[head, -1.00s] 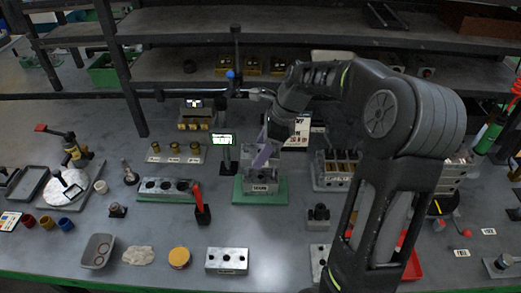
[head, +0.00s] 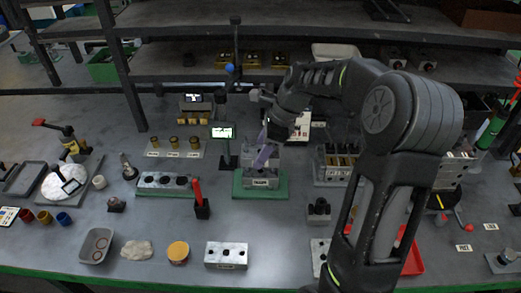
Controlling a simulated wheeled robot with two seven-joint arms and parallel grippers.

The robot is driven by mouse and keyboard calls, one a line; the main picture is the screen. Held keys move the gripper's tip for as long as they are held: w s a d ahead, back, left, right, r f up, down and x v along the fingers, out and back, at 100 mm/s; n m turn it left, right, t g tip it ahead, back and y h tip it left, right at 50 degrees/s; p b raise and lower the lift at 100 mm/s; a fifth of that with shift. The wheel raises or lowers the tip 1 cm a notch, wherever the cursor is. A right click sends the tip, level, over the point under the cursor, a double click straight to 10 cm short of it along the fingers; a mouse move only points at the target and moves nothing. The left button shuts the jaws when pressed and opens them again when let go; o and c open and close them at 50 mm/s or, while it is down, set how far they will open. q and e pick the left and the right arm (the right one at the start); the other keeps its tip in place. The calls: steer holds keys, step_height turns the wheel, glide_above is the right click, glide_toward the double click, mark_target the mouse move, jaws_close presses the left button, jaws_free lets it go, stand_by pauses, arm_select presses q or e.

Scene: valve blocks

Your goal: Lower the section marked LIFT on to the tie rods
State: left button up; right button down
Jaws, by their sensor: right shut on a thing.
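A grey metal valve block (head: 260,183) with a small label on its front stands on a green base plate (head: 240,191) at the middle of the bench. My right gripper (head: 264,152) reaches down over it from the right. Its pale purple fingers are shut on a grey section (head: 275,157) at the top of the block. The gripper hides part of this section, and I cannot read a LIFT mark on it. The tie rods are not clear to see, and I cannot tell whether the section touches the block below. My left gripper is not in view.
A small lit screen on a stand (head: 222,133) is close left of the block. A red-handled tool in a black holder (head: 202,207) stands at its front left. A slotted rack (head: 337,163) stands to the right.

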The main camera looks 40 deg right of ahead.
steer(key=shift+f+b, duration=0.35)
steer(key=shift+f, duration=0.25)
steer(key=shift+c, duration=2.4)
jaws_free()
steer(key=v, duration=0.8)
